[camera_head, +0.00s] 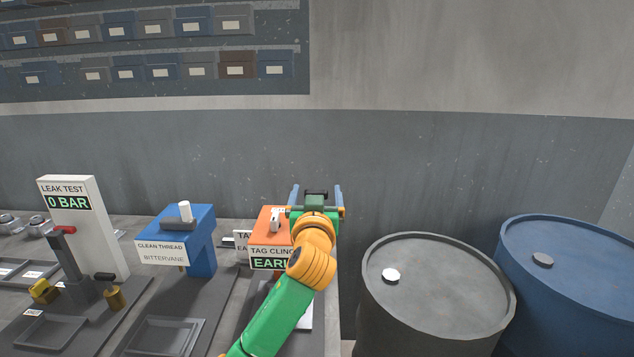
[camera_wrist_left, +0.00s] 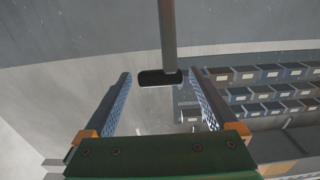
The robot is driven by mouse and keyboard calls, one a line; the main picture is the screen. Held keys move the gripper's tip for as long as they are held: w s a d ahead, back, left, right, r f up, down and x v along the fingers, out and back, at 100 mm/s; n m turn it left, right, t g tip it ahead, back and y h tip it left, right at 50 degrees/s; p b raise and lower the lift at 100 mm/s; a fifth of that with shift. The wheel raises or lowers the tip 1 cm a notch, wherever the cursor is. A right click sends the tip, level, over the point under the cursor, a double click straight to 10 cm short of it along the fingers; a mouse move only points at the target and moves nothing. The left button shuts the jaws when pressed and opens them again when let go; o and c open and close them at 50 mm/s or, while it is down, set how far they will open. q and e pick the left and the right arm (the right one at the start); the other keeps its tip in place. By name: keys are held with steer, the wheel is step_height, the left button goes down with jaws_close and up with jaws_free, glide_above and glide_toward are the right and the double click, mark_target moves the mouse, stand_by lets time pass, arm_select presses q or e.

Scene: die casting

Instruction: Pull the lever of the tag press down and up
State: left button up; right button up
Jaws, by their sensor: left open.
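The tag press (camera_head: 263,240) is an orange machine at the right end of the bench, with a sign reading "TAG CLINC…" and a green display, both partly covered by my left arm. My left gripper (camera_head: 316,191) is at the press's upper right, its two blue fingers open and pointing away from the head camera. The lever's black grip (camera_head: 316,193) shows between the fingers. In the left wrist view, the lever's grey rod ends in the black grip (camera_wrist_left: 160,77), which lies between the tips of my open left gripper (camera_wrist_left: 160,82). Contact cannot be told.
A blue "CLEAN THREAD" machine (camera_head: 205,240) and a white leak test stand (camera_head: 100,225) with a red-topped lever stand to the left. A dark drum (camera_head: 440,300) and a blue drum (camera_head: 580,290) stand to the right. Shelves of bins (camera_head: 150,50) hang behind.

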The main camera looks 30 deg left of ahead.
arm_select(q)
steer(key=x, duration=0.3)
steer(key=shift+w+a+f, duration=0.15)
steer(key=shift+w+f, duration=0.1)
steer(key=c, duration=0.3)
jaws_close()
